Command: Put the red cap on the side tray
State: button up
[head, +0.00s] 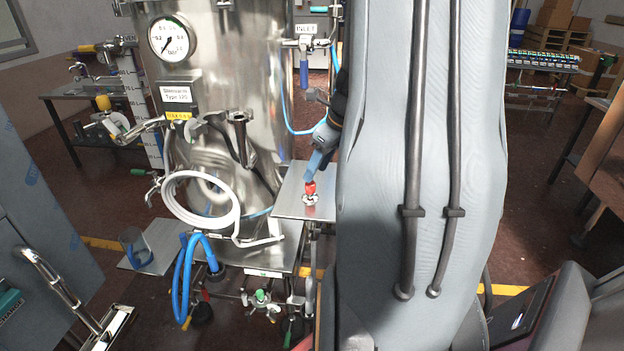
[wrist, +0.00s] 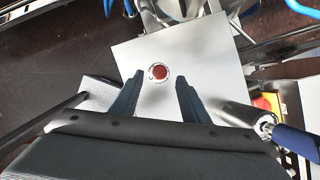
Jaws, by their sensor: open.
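The red cap (head: 310,189) is at the side tray (head: 288,203), a flat square metal plate beside the large steel tank. In the wrist view the cap (wrist: 158,72) shows as a red disc with a pale ring around it, over the bare tray (wrist: 205,55). My gripper (head: 314,174) points down at the cap from above, close to it. In the wrist view my gripper (wrist: 159,82) is open, one dark finger on each side, with the cap between and just beyond the tips. I see no finger touching it.
The steel tank (head: 225,60) stands left of the tray, with a white coiled hose (head: 170,205) and blue hoses (head: 180,275). A lower plate at left holds a clear beaker (head: 135,247). A blue-handled metal part (wrist: 295,142) lies right of my gripper in the wrist view.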

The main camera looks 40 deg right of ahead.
jog(key=v, duration=0.5)
jog(key=s+a+f+n+g, duration=0.1)
jog(key=s+a+f+n, duration=0.1)
jog(key=a+n, duration=1.2)
jog(key=s+a+f+n+g+h, duration=0.1)
jog(key=a+f+n, duration=0.4)
jog(key=a+n, duration=1)
jog(key=s+n+g, duration=0.1)
jog(key=s+n, duration=0.1)
jog(key=n, duration=0.2)
jog(key=shift+a, duration=0.25)
